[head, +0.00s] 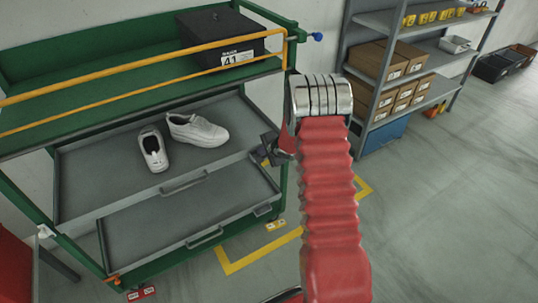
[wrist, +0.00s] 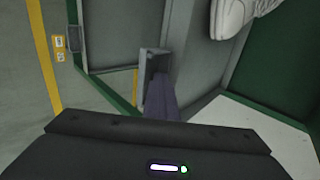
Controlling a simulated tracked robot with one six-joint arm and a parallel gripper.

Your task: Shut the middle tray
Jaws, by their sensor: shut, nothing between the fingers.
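The middle tray (head: 105,185) is grey and stands pulled out of the green cart. It holds a pair of white shoes (head: 198,130), one also partly visible in the wrist view (wrist: 232,14). Its front handle (head: 184,183) is clear of my gripper. My gripper (head: 270,154) is shut and empty, close to the right end of the tray's front edge. In the wrist view, the gripper (wrist: 156,82) lies beside the grey tray front; I cannot tell whether it touches.
A lower grey tray (head: 150,235) is also out, below the middle one. The cart's green top (head: 130,100) carries a black box (head: 222,35) behind a yellow rail. A shelf (head: 430,55) with cartons stands at the right.

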